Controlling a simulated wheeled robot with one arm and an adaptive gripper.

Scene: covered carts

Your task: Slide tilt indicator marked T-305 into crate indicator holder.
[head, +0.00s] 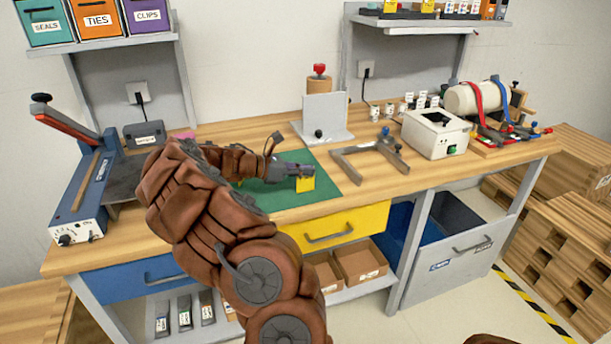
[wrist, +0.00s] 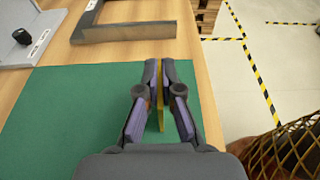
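My gripper (head: 302,172) is above the green mat (head: 345,187) at the front of the bench. Its fingers are closed on a thin yellow plate (head: 306,184), likely the tilt indicator; no T-305 marking is readable. In the wrist view the plate (wrist: 160,108) stands edge-on between the fingers (wrist: 160,72). I cannot clearly pick out a crate indicator holder. A grey upright plate on a base (head: 325,121) with a black knob stands behind the mat.
A grey U-shaped frame (head: 372,155) lies right of the mat. A white box device (head: 435,134) and a strapped cylinder (head: 474,98) stand farther right. A blue sealer-like machine (head: 84,195) is at left. Wooden pallets (head: 560,235) stand right of the bench.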

